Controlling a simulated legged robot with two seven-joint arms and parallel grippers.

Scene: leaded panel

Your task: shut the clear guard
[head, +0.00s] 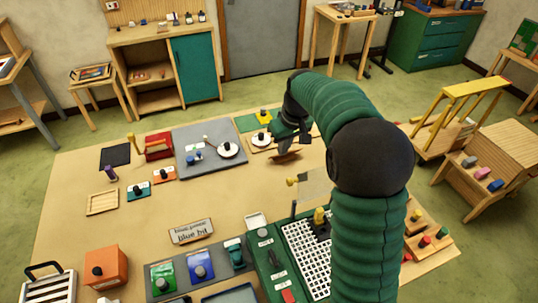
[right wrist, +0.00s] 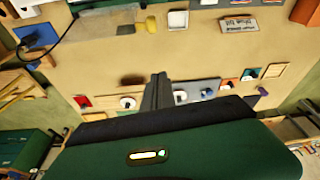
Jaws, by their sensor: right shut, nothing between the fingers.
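The clear guard (head: 314,183) looks like a pale see-through panel, standing raised above the far end of a white perforated board (head: 300,240) on a green base. A yellow knob (head: 291,181) sits at its left edge. A yellow knob also shows in the right wrist view (right wrist: 151,23), beside a faint clear surface. My right gripper (head: 286,154) is beyond the guard in the head view, apart from it, over the far part of the table. Its dark fingers (right wrist: 158,88) are shut and empty. My right arm hides the guard's right side. My left gripper is not in view.
A grey board (head: 210,150) with white discs lies at the far side. The table's middle is mostly clear.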

